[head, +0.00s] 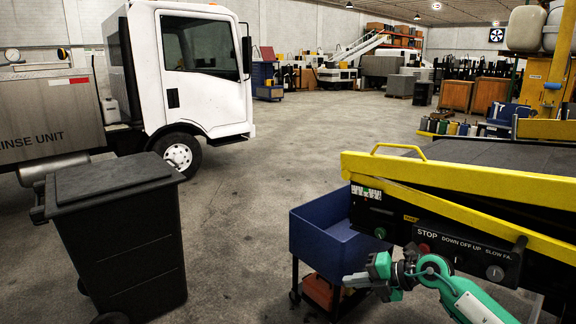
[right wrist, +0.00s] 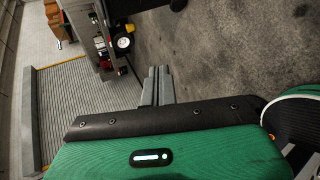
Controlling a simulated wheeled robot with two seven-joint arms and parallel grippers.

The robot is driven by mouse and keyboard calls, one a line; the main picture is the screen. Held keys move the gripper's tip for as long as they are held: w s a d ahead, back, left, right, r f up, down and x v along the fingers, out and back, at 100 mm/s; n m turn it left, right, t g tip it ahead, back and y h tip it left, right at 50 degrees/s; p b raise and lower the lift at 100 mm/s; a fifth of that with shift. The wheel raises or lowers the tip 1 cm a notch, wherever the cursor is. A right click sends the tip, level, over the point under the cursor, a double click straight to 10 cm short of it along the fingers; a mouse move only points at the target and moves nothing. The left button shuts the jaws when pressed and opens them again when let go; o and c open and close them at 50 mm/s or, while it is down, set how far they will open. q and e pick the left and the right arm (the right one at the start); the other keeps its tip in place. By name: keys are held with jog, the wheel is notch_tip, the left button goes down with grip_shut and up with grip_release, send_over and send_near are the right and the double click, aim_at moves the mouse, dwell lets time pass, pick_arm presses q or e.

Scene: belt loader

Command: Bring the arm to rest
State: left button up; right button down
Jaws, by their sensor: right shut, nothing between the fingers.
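My right arm (head: 440,277) comes in from the lower right of the head view, green and grey. Its gripper (head: 356,281) points left, in front of the belt loader's control panel (head: 460,250) and the blue cart. In the right wrist view the grey fingers (right wrist: 157,88) lie together with nothing between them. They are clear of any object there, with floor beyond. My left arm and gripper are not in view.
The belt loader's yellow rail (head: 470,185) and panel knobs are close to my right arm. A blue cart (head: 325,245) with an orange-brown box (head: 325,292) below stands beside it. A black bin (head: 118,240) and white truck (head: 200,70) are left. Floor between is clear.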

jog(key=s+a+r+m+t+y, duration=0.3)
jog(key=s+a+r+t+y, duration=0.1)
jog(key=s+a+y, duration=0.15)
jog(key=s+d+f+m+t+h, duration=0.2)
jog(key=s+d+f+m+h, duration=0.6)
jog(key=m, duration=0.5)
jog(key=s+d+f+m+t+h, duration=0.2)
jog(key=s+d+f+m+h, duration=0.35)
jog(key=m+h, duration=0.55)
jog(key=s+f+m+g+y, duration=0.1)
jog(key=s+f+g, duration=0.2)
jog(key=s, duration=0.4)
jog(key=s+a+f+m+g+y, duration=0.1)
jog(key=s+f+g, duration=0.25)
jog(key=s, duration=0.35)
jog(key=s+f+g+y, duration=0.1)
jog(key=s+f+g, duration=0.2)
jog(key=s, duration=0.4)
notch_tip(320, 180, down, 33)
jog(key=s+g, duration=0.1)
jog(key=g, duration=0.1)
jog(key=s+d+f+g, duration=0.1)
jog(key=s+d+f, duration=0.2)
jog(key=s+f, duration=1.5)
jog(key=shift+s, duration=0.5)
